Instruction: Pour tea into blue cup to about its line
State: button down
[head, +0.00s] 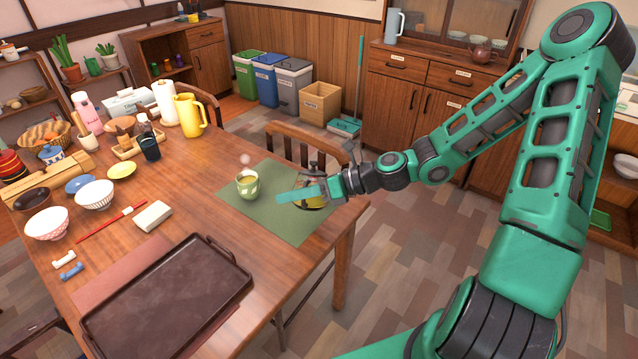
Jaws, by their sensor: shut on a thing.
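My gripper (302,194) is over the right part of the green mat (285,225), shut on a pot (314,204) with a dark rim and yellowish contents. The gripper hides much of the pot, so its spout and tilt cannot be made out. A light green cup (247,186) stands upright on the mat, left of my gripper and apart from it. A pale round puff shows just above this cup.
A brown tray (165,300) lies at the table's front. A yellow pitcher (189,115) stands behind the blue cup. Bowls (95,195), a white block (153,216) and red chopsticks (110,222) lie at left. A chair (295,142) stands behind the mat.

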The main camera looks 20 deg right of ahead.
jog(key=shift+w+d+r+m+p, duration=0.3)
jog(key=shift+w+p, duration=0.25)
jog(key=shift+p, duration=0.25)
dwell(0.9)
jog(key=shift+w+d+r+m+g+y+p, duration=0.2)
jog(key=shift+w+r+m+g+p, duration=0.3)
jog(key=shift+p, duration=0.6)
jog(key=shift+w+d+r+m+g+y+p, duration=0.1)
jog(key=shift+w+d+r+g+y+p, duration=0.1)
jog(key=shift+r+p, duration=0.65)
dwell(4.2)
